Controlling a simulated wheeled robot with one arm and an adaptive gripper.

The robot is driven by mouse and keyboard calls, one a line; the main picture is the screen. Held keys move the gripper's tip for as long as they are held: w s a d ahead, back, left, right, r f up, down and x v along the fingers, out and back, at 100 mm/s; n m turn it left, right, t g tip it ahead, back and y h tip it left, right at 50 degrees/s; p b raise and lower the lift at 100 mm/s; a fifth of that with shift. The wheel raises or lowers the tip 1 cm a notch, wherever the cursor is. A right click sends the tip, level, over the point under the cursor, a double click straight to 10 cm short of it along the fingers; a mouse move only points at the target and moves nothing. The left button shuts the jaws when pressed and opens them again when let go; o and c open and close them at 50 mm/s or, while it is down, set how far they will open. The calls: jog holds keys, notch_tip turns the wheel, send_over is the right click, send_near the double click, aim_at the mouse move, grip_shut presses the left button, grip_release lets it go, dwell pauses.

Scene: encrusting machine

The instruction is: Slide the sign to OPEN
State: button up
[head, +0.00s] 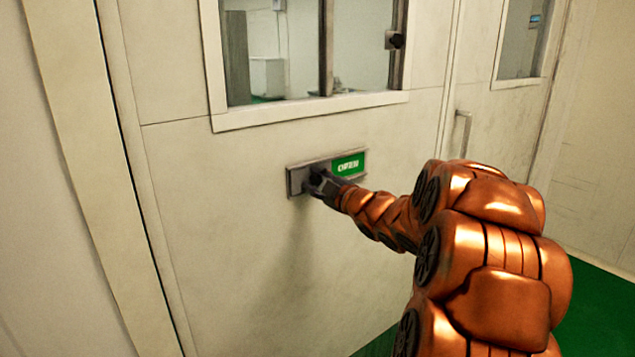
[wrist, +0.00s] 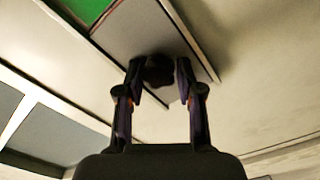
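The sign (head: 348,166) is a long grey plate frame on the pale door below the window. Its right part shows a green panel with white lettering that looks like OPEN, and its left part is a plain grey plate. A dark round knob (wrist: 159,71) stands out from the grey plate. My gripper (wrist: 159,76) has one finger on each side of the knob and looks shut on it. In the head view my gripper (head: 322,186) covers most of the knob and the lower part of the sign. A green corner (wrist: 84,10) shows in the wrist view.
A window (head: 285,55) with a pale frame is above the sign. A door handle (head: 462,133) stands out to the right. A second window (head: 522,38) is farther right. Green floor (head: 600,300) shows at the lower right.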

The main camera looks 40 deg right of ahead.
jog(key=shift+o, duration=0.9)
jog(key=shift+a, duration=0.15)
jog(key=shift+o, duration=1.1)
jog(key=s, duration=1.2)
jog(key=shift+f, duration=0.1)
